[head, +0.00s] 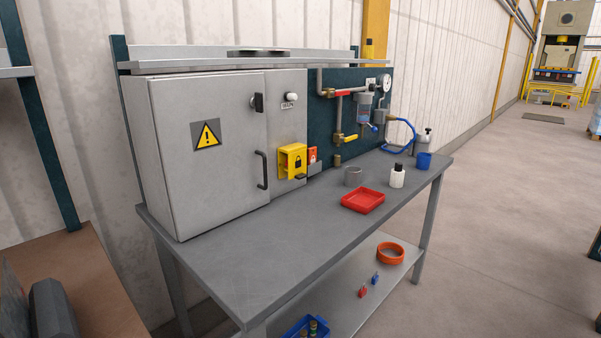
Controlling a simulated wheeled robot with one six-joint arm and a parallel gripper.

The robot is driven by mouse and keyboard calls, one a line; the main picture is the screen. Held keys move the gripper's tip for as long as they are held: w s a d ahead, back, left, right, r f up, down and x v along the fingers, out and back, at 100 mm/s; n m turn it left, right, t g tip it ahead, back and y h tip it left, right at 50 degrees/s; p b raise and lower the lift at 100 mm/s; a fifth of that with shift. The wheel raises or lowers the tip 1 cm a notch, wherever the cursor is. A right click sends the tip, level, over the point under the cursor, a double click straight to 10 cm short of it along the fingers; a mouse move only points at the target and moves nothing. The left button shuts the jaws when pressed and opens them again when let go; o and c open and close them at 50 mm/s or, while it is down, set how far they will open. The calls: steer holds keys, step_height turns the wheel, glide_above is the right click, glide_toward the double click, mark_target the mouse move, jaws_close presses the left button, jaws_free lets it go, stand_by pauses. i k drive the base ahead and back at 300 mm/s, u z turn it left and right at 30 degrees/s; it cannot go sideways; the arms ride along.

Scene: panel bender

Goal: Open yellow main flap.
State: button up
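A yellow flap (291,161) with a black padlock symbol sits on the front of the grey cabinet (210,140), right of the cabinet door's long dark handle (262,170). It stands out from the panel like a box cover; what is behind it is hidden. I cannot tell from this angle how its hinge is placed. A small dark lever shows at its lower right edge. A small orange-red tag or flap (312,155) is just to its right. My gripper is not in view.
The cabinet stands on a grey workbench (290,245). On the bench are a red tray (363,200), a grey cup (353,176), a white bottle (397,176) and a blue cup (424,161). Pipes with a yellow valve handle (350,138) are behind.

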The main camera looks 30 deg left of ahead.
mark_target(295, 169)
steer(key=u, duration=0.4)
steer(key=i, duration=0.75)
steer(key=u, duration=1.1)
steer(key=i, duration=0.5)
steer(key=u, duration=0.5)
